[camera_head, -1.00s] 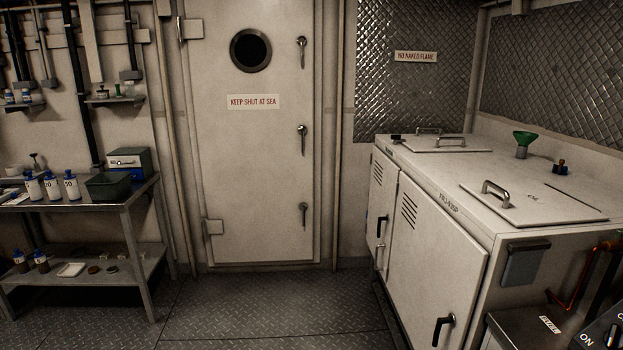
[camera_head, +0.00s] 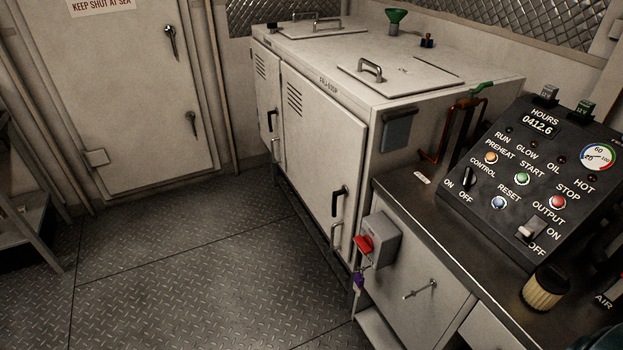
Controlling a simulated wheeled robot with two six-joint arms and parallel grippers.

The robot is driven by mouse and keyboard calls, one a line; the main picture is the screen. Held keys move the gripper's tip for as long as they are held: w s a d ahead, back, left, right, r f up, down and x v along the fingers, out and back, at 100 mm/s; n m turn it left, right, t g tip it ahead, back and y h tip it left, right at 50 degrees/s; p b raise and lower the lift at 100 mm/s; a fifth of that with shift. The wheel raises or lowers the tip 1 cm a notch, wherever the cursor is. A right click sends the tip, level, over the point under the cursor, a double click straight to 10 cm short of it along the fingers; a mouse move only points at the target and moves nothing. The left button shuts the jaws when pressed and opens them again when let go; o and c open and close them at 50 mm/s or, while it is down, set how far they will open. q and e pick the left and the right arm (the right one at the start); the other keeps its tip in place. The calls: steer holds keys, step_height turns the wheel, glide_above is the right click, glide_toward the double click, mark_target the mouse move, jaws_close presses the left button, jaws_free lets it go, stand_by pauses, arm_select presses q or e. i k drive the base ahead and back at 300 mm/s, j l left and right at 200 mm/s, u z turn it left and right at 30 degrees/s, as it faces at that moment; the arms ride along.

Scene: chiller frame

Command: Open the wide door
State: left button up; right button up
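The white chiller cabinet (camera_head: 408,90) stands right of centre in the head view. Its wide door (camera_head: 315,140) is on the front, with louvre slots at the upper left and a black handle (camera_head: 339,201) near its right edge. The wide door looks shut. A narrow door (camera_head: 266,97) with its own black handle is to its left and also looks shut. Neither of my grippers is in view.
A control panel (camera_head: 533,172) stands on a dark-topped bench (camera_head: 440,226) at the right. A grey box with a red switch (camera_head: 364,244) and hanging keys juts from the bench. Open plate floor (camera_head: 200,275) lies before the cabinet. A white wall door (camera_head: 120,90) is shut behind.

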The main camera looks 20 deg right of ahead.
mark_target(325, 143)
steer(key=i, duration=0.25)
steer(key=i+z, duration=0.2)
steer(key=z, duration=0.3)
steer(key=i+j+z, duration=0.1)
steer(key=z, duration=0.35)
steer(key=i, duration=0.1)
